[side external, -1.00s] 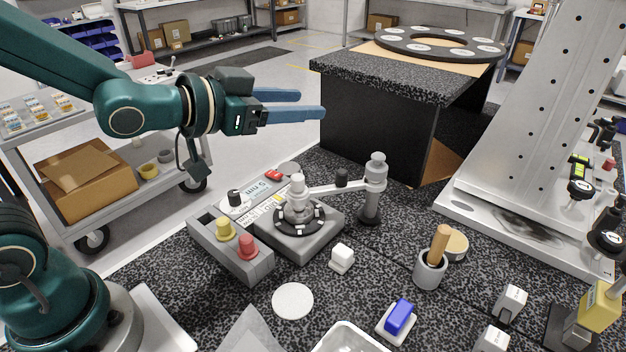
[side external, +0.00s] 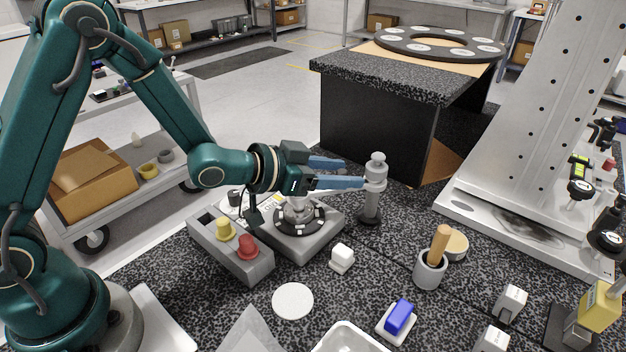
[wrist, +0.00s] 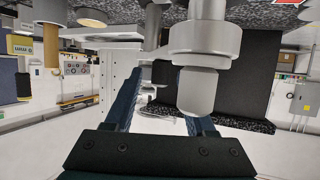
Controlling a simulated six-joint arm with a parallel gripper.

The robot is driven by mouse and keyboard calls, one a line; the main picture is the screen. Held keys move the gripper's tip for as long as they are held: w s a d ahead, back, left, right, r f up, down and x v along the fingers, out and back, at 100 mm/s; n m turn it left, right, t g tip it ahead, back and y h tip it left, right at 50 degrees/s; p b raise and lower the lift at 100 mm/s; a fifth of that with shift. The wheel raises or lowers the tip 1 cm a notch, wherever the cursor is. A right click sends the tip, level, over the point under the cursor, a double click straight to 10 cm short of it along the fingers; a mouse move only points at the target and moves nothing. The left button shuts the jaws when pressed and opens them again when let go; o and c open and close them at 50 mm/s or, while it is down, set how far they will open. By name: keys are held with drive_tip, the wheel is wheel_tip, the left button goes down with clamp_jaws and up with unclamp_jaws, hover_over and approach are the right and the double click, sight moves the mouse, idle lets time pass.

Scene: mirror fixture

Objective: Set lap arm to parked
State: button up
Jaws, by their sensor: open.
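The grey pivot post (side external: 370,206) of the lap arm stands at the back right of the polishing machine (side external: 310,245). The lap arm itself is mostly hidden behind my gripper; earlier it reached left from the post to above the dark round plate (side external: 287,222). My gripper (side external: 354,173) is open, with its blue fingers level and pointing right, tips close to the upper post. Contact cannot be told. In the wrist view, a grey stepped cylinder (wrist: 203,50) hangs large in front of the right finger, and the gap between the fingers (wrist: 158,85) shows no held thing.
A control box with a yellow knob (side external: 224,229) and a red knob (side external: 248,246) sits left of the plate. A white block (side external: 342,258), a white disc (side external: 293,301) and a cup with a wooden handle (side external: 430,270) stand in front. A metal column (side external: 535,130) rises at right.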

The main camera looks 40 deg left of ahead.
drive_tip(key=shift+w+d+f, duration=0.1)
drive_tip(key=shift+w, duration=0.15)
clamp_jaws()
idle(1.4)
